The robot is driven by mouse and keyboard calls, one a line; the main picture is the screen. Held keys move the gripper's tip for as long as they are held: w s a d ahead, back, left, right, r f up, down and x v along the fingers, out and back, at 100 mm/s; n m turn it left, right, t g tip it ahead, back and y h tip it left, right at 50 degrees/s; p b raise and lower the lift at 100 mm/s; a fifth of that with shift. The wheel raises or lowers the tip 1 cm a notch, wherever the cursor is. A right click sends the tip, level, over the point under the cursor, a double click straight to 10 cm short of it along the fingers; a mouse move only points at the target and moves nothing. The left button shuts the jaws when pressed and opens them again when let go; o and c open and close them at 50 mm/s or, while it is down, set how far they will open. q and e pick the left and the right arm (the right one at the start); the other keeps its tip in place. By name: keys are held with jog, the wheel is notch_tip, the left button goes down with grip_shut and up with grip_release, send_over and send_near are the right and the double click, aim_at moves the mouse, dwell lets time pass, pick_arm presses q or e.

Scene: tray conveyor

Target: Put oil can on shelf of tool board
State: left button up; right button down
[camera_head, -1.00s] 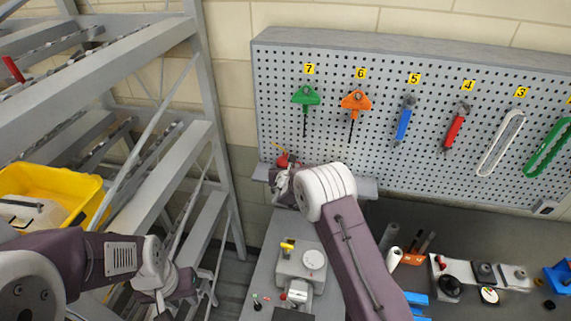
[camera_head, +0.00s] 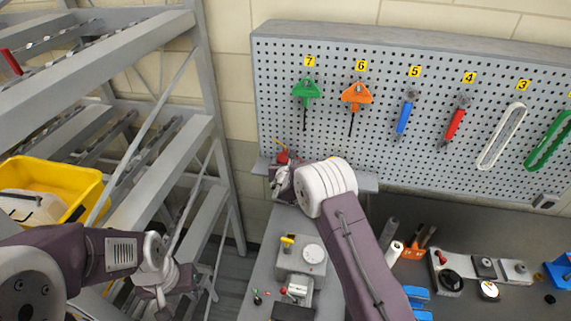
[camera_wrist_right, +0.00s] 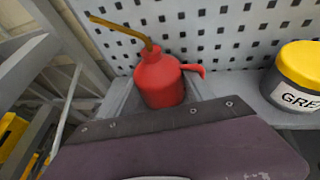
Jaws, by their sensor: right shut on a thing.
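The red oil can (camera_head: 282,157) with a thin brass spout is at the left end of the grey shelf (camera_head: 366,183) under the tool board (camera_head: 330,140). In the right wrist view the oil can (camera_wrist_right: 160,80) looks upright over the left end of the shelf; its base is hidden, so I cannot tell whether it touches. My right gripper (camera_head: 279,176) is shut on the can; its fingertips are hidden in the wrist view. My left gripper (camera_head: 160,301) hangs low by the rack, away from the can, its jaws unclear.
A yellow-lidded grease tin (camera_wrist_right: 296,76) stands on the shelf to the right of the can. The rack (camera_head: 185,145) with a yellow bin (camera_head: 85,185) is at left. Several tools hang on the board. A bench (camera_head: 262,270) with fixtures lies below.

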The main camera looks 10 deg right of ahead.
jog(key=shift+f, duration=0.1)
jog(key=c, duration=0.6)
grip_release()
jog(key=shift+c, duration=0.2)
jog(key=o, duration=0.3)
